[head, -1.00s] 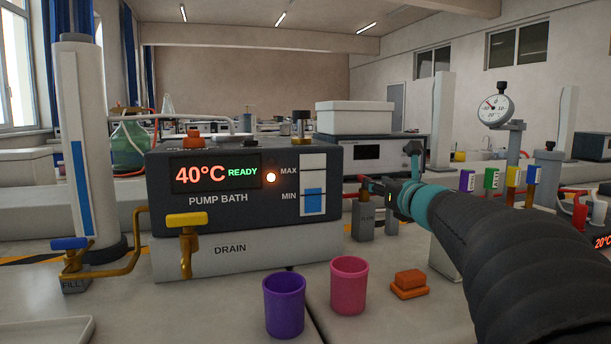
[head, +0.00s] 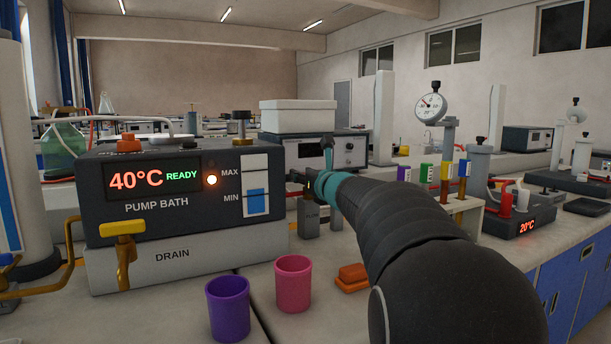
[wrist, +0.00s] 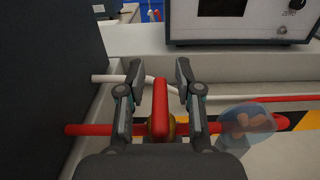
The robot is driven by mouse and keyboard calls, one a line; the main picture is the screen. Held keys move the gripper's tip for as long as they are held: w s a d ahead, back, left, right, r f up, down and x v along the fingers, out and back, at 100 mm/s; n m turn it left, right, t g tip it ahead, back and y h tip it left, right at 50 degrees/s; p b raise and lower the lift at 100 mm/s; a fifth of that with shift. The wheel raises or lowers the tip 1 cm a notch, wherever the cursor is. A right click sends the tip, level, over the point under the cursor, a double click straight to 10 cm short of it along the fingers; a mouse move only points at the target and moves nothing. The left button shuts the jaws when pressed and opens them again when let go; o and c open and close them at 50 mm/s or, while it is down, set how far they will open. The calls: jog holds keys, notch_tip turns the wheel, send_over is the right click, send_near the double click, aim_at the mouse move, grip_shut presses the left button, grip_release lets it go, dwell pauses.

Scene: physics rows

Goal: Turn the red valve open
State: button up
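The red valve (wrist: 160,92) shows in the wrist view as a red lever over a brass body on a red pipe (wrist: 90,129). The lever runs up the picture, across the pipe's line. My gripper (wrist: 158,72) is open, one finger on each side of the lever, with a visible gap on both sides. In the head view my gripper (head: 308,188) is just right of the pump bath, small and dark. The valve cannot be made out there, behind my gripper and arm.
The pump bath (head: 170,228) stands left of my gripper, with a yellow drain valve (head: 123,240) in front. A purple cup (head: 228,310), a pink cup (head: 293,285) and an orange block (head: 352,276) stand in front. A dark instrument (head: 318,152) is behind.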

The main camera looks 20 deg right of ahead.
grip_shut()
jog(key=shift+r+y+p, duration=0.1)
jog(key=shift+y+p, duration=0.2)
jog(key=shift+r+n+y+p, duration=0.1)
jog(key=shift+n+y+p, duration=0.2)
jog(key=shift+n+p, duration=0.15)
jog(key=n+y+p, duration=0.1)
jog(key=y, duration=0.1)
jog(key=shift+a+n+g+y, duration=0.15)
jog(key=shift+n+g+y, duration=0.15)
jog(key=shift+n+y, duration=0.1)
jog(key=shift+a+y+p, duration=0.15)
jog(key=shift+y+p, duration=0.15)
jog(key=shift+o, duration=1.4)
grip_release()
jog(key=shift+f, duration=0.2)
